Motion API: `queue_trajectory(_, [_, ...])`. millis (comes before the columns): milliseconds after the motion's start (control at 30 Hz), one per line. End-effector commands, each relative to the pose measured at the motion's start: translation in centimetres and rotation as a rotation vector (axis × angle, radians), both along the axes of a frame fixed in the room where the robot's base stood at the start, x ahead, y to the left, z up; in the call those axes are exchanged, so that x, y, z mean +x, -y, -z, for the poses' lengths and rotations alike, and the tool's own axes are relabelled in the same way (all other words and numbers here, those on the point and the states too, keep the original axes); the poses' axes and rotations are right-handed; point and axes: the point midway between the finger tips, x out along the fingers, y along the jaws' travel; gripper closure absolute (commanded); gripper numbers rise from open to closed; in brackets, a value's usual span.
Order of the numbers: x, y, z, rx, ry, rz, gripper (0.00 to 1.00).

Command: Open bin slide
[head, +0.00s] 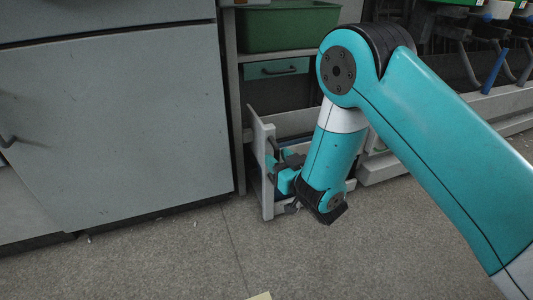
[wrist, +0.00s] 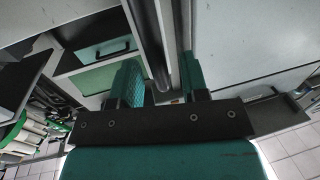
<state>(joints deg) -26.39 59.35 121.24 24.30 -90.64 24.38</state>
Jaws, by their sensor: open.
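The bin slide (head: 267,200) is a light grey drawer-like frame low in the shelf unit. Its front stands out from the unit, so it is at least partly open. A dark bar handle (wrist: 159,45) runs along its front. My gripper (head: 274,165) is at that front, low over the floor. In the wrist view my gripper (wrist: 160,82) has its two green fingers apart, one on each side of the handle bar. I cannot tell whether either finger touches the bar. My wrist and forearm hide part of the slide in the head view.
A green bin (head: 288,28) sits on the shelf above. A teal drawer (head: 278,69) with a dark handle is below it, shut. A large grey cabinet (head: 115,115) stands close on the left. Machine parts (head: 480,45) stand at the right.

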Motion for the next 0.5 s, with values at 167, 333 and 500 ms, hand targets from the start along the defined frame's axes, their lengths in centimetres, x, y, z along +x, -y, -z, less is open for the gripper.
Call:
queue_trajectory(167, [0.52, 0.08, 0.0, 0.001, 0.0, 0.009, 0.59])
queue_trajectory(333, [0.6, 0.2, 0.0, 0.0, -0.001, 0.012, 0.59])
queue_trajectory(500, [0.6, 0.25, 0.0, 0.001, 0.0, 0.012, 0.73])
